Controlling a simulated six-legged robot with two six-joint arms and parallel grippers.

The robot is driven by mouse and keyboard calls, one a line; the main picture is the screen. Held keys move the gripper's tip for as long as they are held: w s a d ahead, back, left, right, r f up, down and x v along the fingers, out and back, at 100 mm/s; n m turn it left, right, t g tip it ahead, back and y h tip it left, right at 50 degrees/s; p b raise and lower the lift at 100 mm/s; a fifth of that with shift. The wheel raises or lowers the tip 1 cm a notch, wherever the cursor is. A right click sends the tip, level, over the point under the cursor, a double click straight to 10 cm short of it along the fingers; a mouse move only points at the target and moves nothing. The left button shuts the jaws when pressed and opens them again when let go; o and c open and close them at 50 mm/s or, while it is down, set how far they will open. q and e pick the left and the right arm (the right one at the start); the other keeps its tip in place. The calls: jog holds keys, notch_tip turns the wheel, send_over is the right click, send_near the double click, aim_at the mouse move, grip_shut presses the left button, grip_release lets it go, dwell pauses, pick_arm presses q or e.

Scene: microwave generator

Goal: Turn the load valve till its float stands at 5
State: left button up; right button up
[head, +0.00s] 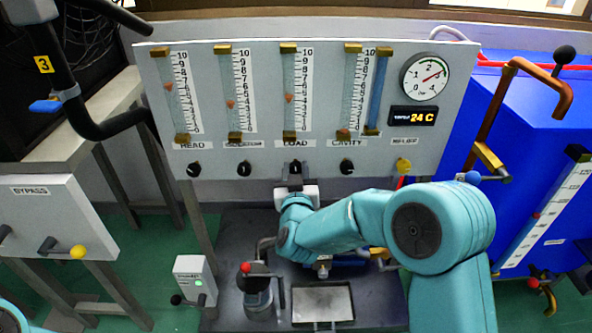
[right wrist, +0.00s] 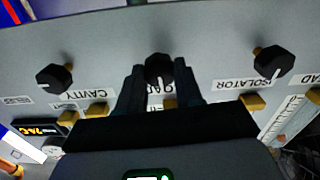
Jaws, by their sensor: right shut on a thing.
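The load valve (head: 295,168) is a black knob under the LOAD label on the grey panel. My right gripper (head: 296,182) is at this knob, seen partly behind my own wrist. In the right wrist view, which is upside down, the load knob (right wrist: 158,68) sits between the two dark fingers, with its white mark pointing down in the picture. The gripper is shut on it. The load float (head: 289,98) is a small orange-red piece in the LOAD tube, a little above 4 on the scale (head: 306,90). My left gripper is not in view.
Neighbouring knobs are the isolator valve (head: 244,169), the cavity valve (head: 347,167) and the head valve (head: 193,170). A round gauge (head: 426,77) and a 24 C display (head: 413,117) are at the panel's right. A blue cabinet (head: 535,140) stands right; a bypass box (head: 50,220) stands left.

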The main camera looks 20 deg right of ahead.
jog(key=o, duration=1)
jog(key=shift+o, duration=0.2)
jog(key=p+v, duration=0.2)
jog(key=v, duration=1.4)
jog(key=shift+s, duration=0.15)
